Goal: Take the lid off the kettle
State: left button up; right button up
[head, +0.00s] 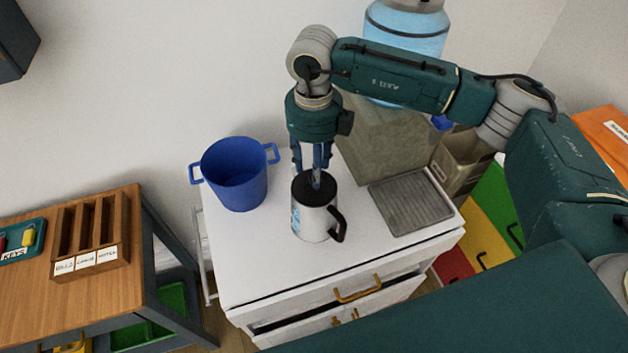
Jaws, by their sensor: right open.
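The kettle (311,220) stands upright on the white cabinet top. It has a pale metallic body and a black handle on its right side. Its black lid (327,190) sits on top. My right gripper (314,180) points straight down over the lid, with its fingertips at or just above the lid's middle. The gripper is open; the lid's knob is hard to make out between the fingers. My left gripper is not in view.
A blue pot (236,175) stands left of the kettle. A grey ribbed tray (411,201) lies to the right, and a water dispenser (385,130) stands behind. A wooden desk (110,290) with a slotted letter holder (90,236) is at left. The cabinet's front strip is clear.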

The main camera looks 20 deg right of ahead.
jog(key=shift+s+f+p, duration=0.1)
jog(key=shift+f+p, duration=0.3)
jog(key=shift+f, duration=1.2)
grip_shut()
jog(key=shift+r, duration=0.2)
